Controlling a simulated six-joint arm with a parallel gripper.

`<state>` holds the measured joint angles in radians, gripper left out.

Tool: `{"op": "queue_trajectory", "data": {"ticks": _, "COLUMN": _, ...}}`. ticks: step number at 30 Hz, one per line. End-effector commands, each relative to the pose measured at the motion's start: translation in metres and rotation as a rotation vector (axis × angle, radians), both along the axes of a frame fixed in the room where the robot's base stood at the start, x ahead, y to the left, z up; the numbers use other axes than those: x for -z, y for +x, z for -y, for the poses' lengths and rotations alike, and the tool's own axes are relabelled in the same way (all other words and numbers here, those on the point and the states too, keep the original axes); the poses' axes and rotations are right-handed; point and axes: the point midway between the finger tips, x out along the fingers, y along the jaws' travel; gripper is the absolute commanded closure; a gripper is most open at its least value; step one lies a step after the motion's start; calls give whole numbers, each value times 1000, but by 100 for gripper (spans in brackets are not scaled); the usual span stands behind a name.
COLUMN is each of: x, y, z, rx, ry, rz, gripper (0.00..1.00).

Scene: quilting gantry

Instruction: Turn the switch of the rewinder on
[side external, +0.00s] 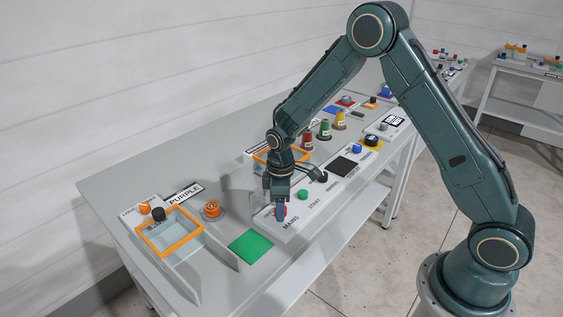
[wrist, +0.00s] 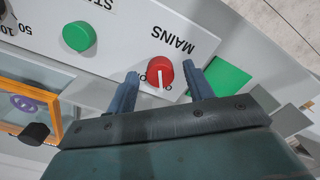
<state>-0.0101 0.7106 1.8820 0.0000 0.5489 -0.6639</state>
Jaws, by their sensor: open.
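A red rotary knob (wrist: 160,70) with a white pointer line sits on a white panel (wrist: 120,25) beside the printed word MAINS. The pointer aims toward the bottom of the wrist view; the small marks beside it are partly covered. My gripper (wrist: 162,80) is open, with one blue fingertip on either side of the knob in the picture. I cannot tell whether they touch it. In the side view my gripper (side external: 279,211) points down at the MAINS end of the panel, mostly hiding the knob. I see no readable rewinder label.
A green button (wrist: 79,36) marked START is beside the knob, with a black knob (side external: 321,177) farther along. An orange-rimmed bin (side external: 170,252) stands left. Coloured cones (side external: 324,131) stand behind.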

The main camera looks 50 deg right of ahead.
Motion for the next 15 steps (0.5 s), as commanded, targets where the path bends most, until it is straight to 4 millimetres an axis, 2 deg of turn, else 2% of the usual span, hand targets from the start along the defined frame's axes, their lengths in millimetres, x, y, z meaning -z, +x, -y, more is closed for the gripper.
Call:
{"op": "queue_trajectory", "data": {"ticks": 4, "x": 8, "y": 0, "z": 0, "rx": 0, "ry": -1, "rz": -1, "gripper": 48}}
{"op": "queue_trajectory", "data": {"ticks": 14, "x": 10, "y": 0, "z": 0, "rx": 0, "ry": 0, "rz": 0, "gripper": 48}}
{"op": "queue_trajectory", "data": {"ticks": 15, "x": 10, "y": 0, "z": 0, "rx": 0, "ry": 0, "rz": 0, "gripper": 56}}
